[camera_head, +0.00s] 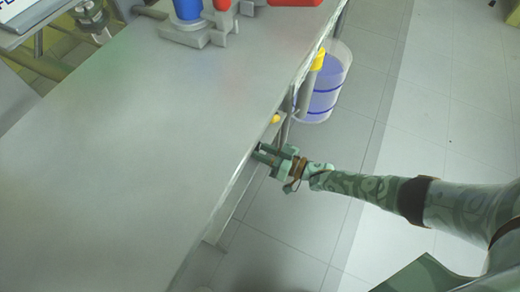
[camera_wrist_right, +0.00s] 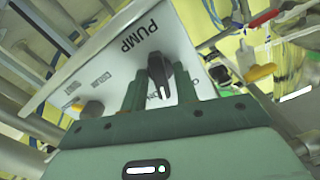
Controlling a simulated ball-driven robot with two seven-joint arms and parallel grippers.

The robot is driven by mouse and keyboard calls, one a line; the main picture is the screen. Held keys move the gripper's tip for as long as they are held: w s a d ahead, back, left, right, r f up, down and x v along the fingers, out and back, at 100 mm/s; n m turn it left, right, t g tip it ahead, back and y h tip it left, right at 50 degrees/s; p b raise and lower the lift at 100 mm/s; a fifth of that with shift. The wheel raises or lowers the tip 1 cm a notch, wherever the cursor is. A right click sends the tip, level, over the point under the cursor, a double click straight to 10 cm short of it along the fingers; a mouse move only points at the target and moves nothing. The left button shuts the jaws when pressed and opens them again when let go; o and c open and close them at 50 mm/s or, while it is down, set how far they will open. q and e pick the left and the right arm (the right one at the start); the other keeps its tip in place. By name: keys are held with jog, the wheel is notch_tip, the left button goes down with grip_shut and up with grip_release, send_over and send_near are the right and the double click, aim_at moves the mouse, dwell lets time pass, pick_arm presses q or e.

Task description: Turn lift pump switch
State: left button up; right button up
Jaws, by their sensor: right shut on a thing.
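The pump switch is a black rotary knob (camera_wrist_right: 160,73) on a white panel (camera_wrist_right: 118,65) lettered PUMP, seen in the right wrist view. Its white pointer mark faces down toward my gripper, beside partly hidden lettering. My right gripper (camera_wrist_right: 160,88) has one finger on each side of the knob and is shut on it. In the head view my right gripper (camera_head: 262,153) reaches to the table's right edge from the right, and the knob is hidden there. My left gripper cannot be made out in either view.
The grey table (camera_head: 130,140) has a wide bare top, with a blue container (camera_head: 188,9) on a stand at the back. A second knob (camera_wrist_right: 92,109) sits left on the panel. Pipes and hoses surround the panel.

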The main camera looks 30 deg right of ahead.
jog(key=m, duration=0.3)
pick_arm(q)
jog(key=shift+w+d, duration=0.1)
jog(key=shift+d, duration=0.1)
jog(key=shift+w+r, duration=0.1)
pick_arm(e)
jog(key=shift+d+m, duration=0.1)
jog(key=shift+m, duration=0.3)
pick_arm(q)
jog(key=shift+w, duration=0.2)
pick_arm(e)
jog(key=o, duration=0.6)
jog(key=shift+o, duration=0.2)
pick_arm(q)
jog(key=shift+s, duration=0.25)
jog(key=s+a+f+g+y+p, duration=0.1)
jog(key=s+a+p, duration=0.2)
jog(key=s+a, duration=0.1)
jog(key=shift+s+f+m+g+y, duration=0.15)
jog(key=shift+f+m+g+y, duration=0.15)
jog(key=shift+f+m+g, duration=0.1)
pick_arm(e)
jog(key=v, duration=1.6)
jog(key=shift+d, duration=0.15)
